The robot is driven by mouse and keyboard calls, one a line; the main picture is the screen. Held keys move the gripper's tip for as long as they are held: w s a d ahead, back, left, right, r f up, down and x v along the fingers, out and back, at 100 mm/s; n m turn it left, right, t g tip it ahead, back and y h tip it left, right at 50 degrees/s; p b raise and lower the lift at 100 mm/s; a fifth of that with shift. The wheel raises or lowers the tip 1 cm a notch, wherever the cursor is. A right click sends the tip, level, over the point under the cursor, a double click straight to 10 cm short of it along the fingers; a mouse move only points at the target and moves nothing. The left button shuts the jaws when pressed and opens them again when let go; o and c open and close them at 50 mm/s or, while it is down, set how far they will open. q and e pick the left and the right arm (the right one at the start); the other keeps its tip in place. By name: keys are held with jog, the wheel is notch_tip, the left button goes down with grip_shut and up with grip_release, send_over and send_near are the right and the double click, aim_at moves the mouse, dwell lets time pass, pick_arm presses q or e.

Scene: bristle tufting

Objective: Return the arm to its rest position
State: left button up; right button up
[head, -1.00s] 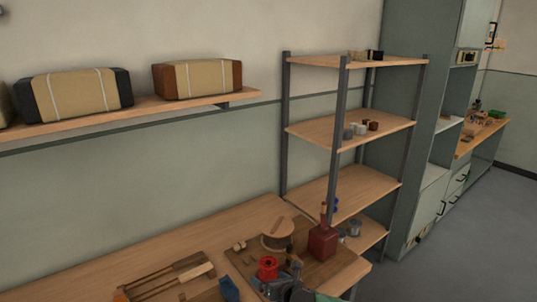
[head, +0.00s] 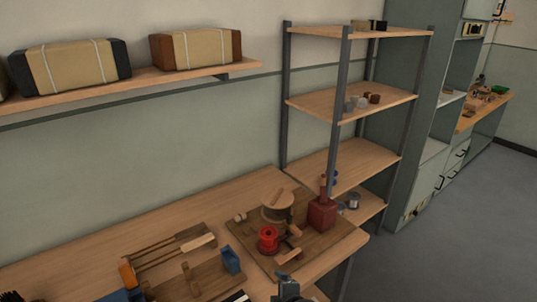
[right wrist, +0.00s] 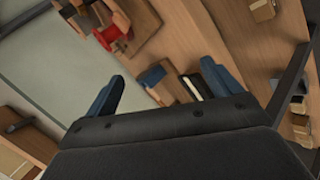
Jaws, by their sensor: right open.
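My right gripper (right wrist: 162,90) is open in the right wrist view, its two blue fingers spread wide with nothing held between them. In the head view only a grey part of what looks like my right arm (head: 288,288) shows at the bottom edge, in front of the bench. My left gripper cannot be made out in the head view.
The wooden bench (head: 130,236) carries a board with a red spool (head: 268,238), a round wooden drum (head: 278,208) and a dark red bottle (head: 322,212). A wooden frame (head: 172,252) and a blue block (head: 231,260) lie left. A shelf rack (head: 340,100) stands behind.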

jog(key=s+d+f+m+g+h, duration=0.2)
jog(key=s+d+m+g, duration=0.1)
jog(key=s+d+m, duration=0.75)
jog(key=s+d+f+m+g+h, duration=0.1)
jog(key=s+d+f+m+g, duration=0.15)
jog(key=s+d+m, duration=0.8)
jog(key=a+f+n+g+b, duration=0.1)
jog(key=a+f+n, duration=0.1)
jog(key=f, duration=1.1)
jog(key=a+f+n+g+b, duration=0.1)
jog(key=a+f+n, duration=0.1)
jog(key=f, duration=1.1)
pick_arm(q)
notch_tip(320, 180, up, 6)
jog(key=w+d+b, duration=0.1)
jog(key=w+d, duration=0.1)
jog(key=shift+w+d+f, duration=0.25)
jog(key=shift+w, duration=0.1)
pick_arm(e)
jog(key=s+f, duration=0.4)
jog(key=f, duration=0.8)
jog(key=s+f, duration=0.5)
jog(key=f, duration=0.8)
jog(key=shift+a, duration=0.25)
